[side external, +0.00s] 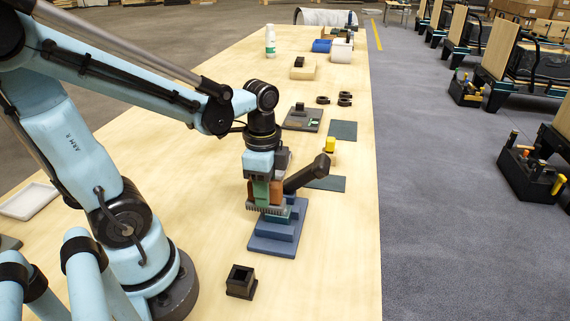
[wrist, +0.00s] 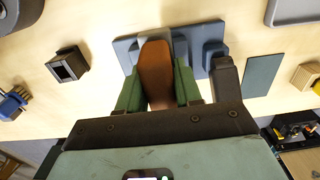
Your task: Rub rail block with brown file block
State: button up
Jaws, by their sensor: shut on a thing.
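My gripper (side external: 265,197) is over the table and points down. Its green fingers (wrist: 158,92) are shut on the brown file block (wrist: 155,65), one finger on each side. In the side external view the brown file block (side external: 277,194) shows partly between the fingers. The blue-grey stepped rail block (side external: 274,243) lies directly below, and its upper part is partly hidden by the gripper. In the wrist view the rail block (wrist: 212,62) shows behind and beside the file block. The file block is at or just above the rail block's top; I cannot tell if they touch.
A dark square socket (side external: 241,282) stands nearer the front. A plate (side external: 302,119) and dark rings (side external: 345,99) are farther back. Bare table lies right of the socket.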

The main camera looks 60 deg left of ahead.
jog(key=shift+w+d, duration=2.15)
jog(key=shift+d, duration=0.05)
notch_tip(320, 180, up, 8)
